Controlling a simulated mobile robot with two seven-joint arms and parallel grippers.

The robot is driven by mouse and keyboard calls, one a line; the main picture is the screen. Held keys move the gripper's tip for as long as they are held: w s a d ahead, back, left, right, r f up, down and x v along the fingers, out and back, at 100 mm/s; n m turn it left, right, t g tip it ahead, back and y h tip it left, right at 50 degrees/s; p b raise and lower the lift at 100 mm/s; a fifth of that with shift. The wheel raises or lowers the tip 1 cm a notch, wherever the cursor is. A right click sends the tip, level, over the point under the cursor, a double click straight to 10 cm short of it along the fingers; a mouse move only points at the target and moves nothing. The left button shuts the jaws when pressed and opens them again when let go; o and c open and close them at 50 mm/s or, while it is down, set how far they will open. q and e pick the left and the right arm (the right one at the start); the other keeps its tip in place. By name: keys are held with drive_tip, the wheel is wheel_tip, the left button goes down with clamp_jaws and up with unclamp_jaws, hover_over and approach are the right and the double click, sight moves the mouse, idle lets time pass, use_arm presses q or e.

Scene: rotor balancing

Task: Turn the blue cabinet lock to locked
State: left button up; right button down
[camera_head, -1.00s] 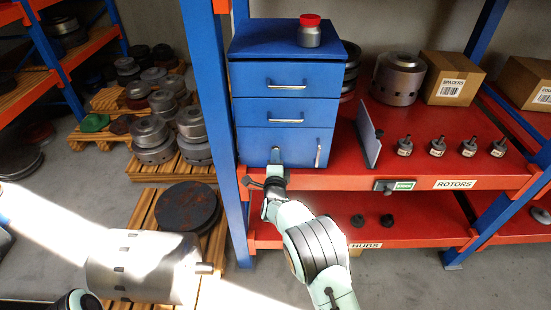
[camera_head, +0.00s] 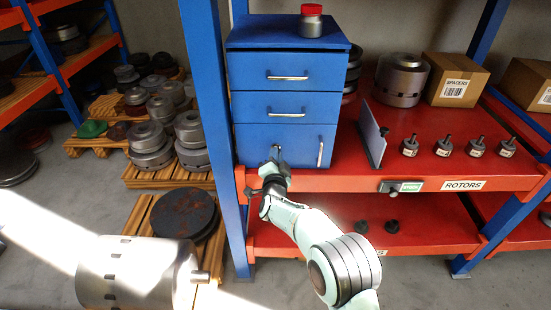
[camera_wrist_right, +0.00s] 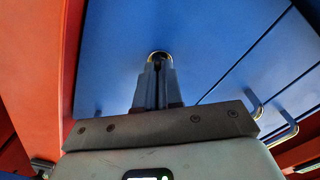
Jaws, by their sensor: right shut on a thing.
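The blue cabinet (camera_head: 250,142) stands on the red shelf, with two drawers above a larger door. My right gripper (camera_head: 276,157) is at the lower middle of the door front. In the right wrist view, its fingers (camera_wrist_right: 158,84) are shut on the cabinet lock (camera_wrist_right: 160,54), and only the lock's round metal rim shows past the fingertips. The part between the fingers is hidden, so I cannot tell which way the lock is turned. The door (camera_wrist_right: 140,22) looks closed. My left gripper is out of view.
A red-lidded jar (camera_head: 311,20) stands on the cabinet. A vertical door handle (camera_head: 320,153) is right of my gripper. A blue shelf post (camera_head: 208,95) is close on the left.

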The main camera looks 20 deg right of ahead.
drive_tip(key=shift+n+p, duration=1.2)
drive_tip(key=shift+n, duration=3.9)
drive_tip(key=c, duration=1.3)
unclamp_jaws()
drive_tip(key=b+v, duration=0.1)
drive_tip(key=v, duration=1.2)
drive_tip(key=shift+s, duration=0.2)
